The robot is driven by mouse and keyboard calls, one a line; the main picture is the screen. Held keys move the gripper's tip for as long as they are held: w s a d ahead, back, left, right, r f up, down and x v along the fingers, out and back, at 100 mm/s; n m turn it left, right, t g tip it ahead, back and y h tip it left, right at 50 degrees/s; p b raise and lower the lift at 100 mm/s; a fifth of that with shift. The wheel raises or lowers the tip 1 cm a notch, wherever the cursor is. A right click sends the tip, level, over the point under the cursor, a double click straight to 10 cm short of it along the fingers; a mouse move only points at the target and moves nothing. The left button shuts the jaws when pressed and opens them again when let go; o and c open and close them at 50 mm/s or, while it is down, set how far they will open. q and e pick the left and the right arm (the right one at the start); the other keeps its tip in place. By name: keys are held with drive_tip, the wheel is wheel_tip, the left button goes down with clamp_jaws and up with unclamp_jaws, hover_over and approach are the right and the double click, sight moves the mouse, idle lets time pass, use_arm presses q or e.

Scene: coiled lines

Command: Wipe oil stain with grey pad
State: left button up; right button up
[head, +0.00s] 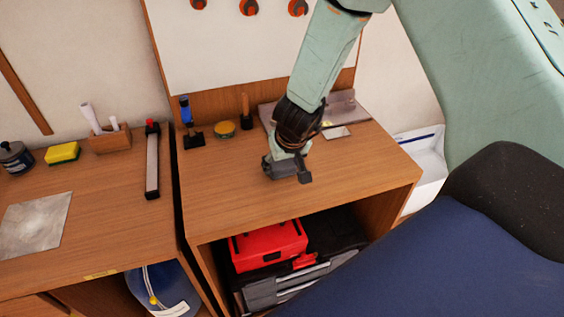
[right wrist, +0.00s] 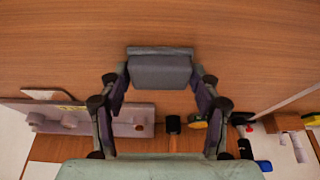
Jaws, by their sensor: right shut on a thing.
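My right gripper (head: 287,168) is low over the wooden bench top (head: 235,190) on the right. The pad (head: 271,167) is partly hidden by the gripper in the head view. I cannot tell whether the pad touches the wood. I cannot make out an oil stain on the bare wood in either view. My left gripper is not in view.
A long red-ended tool (head: 152,160) and a grey sheet (head: 33,226) lie on the left bench. The bench front is clear.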

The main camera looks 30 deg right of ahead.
drive_tip(key=shift+a+r, duration=0.15)
drive_tip(key=shift+a, duration=0.05)
wheel_tip(320, 180, up, 2)
drive_tip(key=shift+a+r+p, duration=0.1)
drive_tip(key=shift+p, duration=0.7)
drive_tip(key=shift+d+r+p, duration=0.3)
drive_tip(key=shift+r+p, duration=0.35)
drive_tip(key=shift+p, duration=0.2)
drive_tip(key=r+p, duration=0.3)
drive_tip(key=shift+a, duration=0.2)
drive_tip(key=shift+r+p, duration=0.6)
drive_tip(key=shift+p, duration=0.05)
drive_tip(key=shift+d+r, duration=0.1)
drive_tip(key=shift+d, duration=0.05)
drive_tip(key=shift+w, duration=0.1)
